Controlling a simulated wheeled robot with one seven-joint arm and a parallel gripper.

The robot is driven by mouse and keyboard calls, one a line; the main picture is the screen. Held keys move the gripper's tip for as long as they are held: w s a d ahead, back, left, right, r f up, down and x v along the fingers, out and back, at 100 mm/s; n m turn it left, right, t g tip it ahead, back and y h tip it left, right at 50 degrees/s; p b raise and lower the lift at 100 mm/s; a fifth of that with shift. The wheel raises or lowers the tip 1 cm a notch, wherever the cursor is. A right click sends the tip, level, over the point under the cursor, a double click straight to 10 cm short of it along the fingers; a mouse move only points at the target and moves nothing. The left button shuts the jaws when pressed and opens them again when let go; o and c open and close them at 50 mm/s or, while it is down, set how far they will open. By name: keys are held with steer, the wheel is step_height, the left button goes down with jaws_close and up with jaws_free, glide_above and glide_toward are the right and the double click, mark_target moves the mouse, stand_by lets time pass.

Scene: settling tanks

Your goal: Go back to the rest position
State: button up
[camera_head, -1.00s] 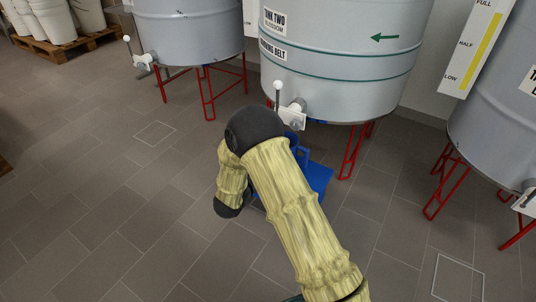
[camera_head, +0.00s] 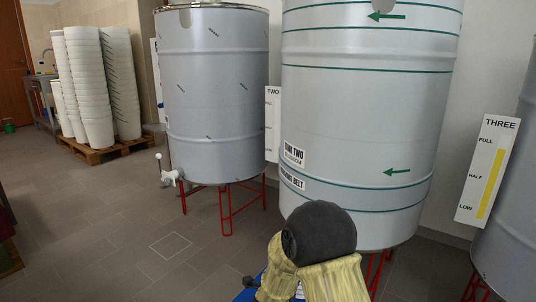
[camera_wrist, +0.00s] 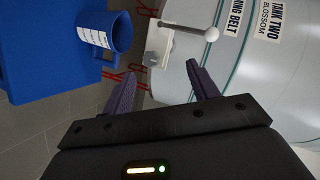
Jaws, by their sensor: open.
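My gripper (camera_wrist: 163,90) is open and empty in the wrist view, its two dark fingers apart. Its fingers point toward the lower wall of tank two (camera_wrist: 240,62) and a white tap with a ball-ended lever (camera_wrist: 185,27). A blue jug (camera_wrist: 121,33) with a white marked strip stands on a blue stand (camera_wrist: 45,40) left of the fingers, apart from them. In the head view my sleeved arm rises in front of tank two (camera_head: 360,120) and hides its tap; my gripper is out of sight there.
Another grey tank (camera_head: 212,90) on red legs, with a white tap (camera_head: 170,176), stands to the left. Tank three's level gauge (camera_head: 487,170) is at the right. White buckets (camera_head: 95,90) stand in stacks on a pallet (camera_head: 105,150) at the back left. The tiled floor (camera_head: 90,220) at left is clear.

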steer(key=s+d+r+n+g+y+p, duration=0.1)
steer(key=s+d+r+n+g+p, duration=0.25)
steer(key=s+r+n, duration=0.4)
steer(key=s+d+r+n+g+y+p, duration=0.25)
steer(key=s+r+n+g+p, duration=0.2)
steer(key=s, duration=0.65)
steer(key=s+d+r+n+g+y+p, duration=0.1)
steer(key=s+d+r+n+g+p, duration=0.35)
steer(key=s, duration=0.45)
step_height(320, 180, up, 37)
steer(key=a+n+t+p, duration=0.1)
steer(key=p, duration=3.5)
steer(key=shift+f+t+p, duration=0.2)
steer(key=shift+t+p, duration=0.15)
steer(key=shift+h, duration=0.25)
